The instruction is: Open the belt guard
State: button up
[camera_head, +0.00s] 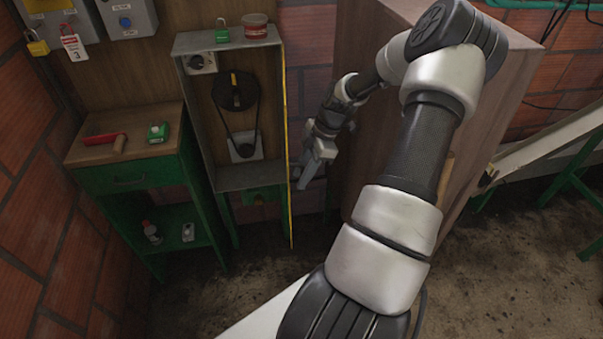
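The belt guard is a grey metal box (190,110) on a green stand. Its front is uncovered, and a dark pulley (236,92), a belt and a lower motor-like part (244,148) show inside. A thin yellow-edged panel (288,150), apparently the guard door, stands almost edge-on along the box's right side, swung outward. My gripper (304,176) is just right of this panel, near its lower half. The fingers look very close to the panel; I cannot tell whether they touch it. The finger gap is too small and partly hidden to read.
A large brown cabinet (350,130) stands close right of my gripper and forearm. A green workbench (125,175) with a red-handled tool (104,138) is left of the box. A green padlock (222,34) and a reddish tub (255,26) sit on top. Floor below is clear.

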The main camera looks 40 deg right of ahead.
jog(key=shift+r, duration=0.1)
jog(key=v, duration=0.7)
jog(key=shift+d+r, duration=0.1)
jog(key=shift+r, duration=0.1)
dwell(0.4)
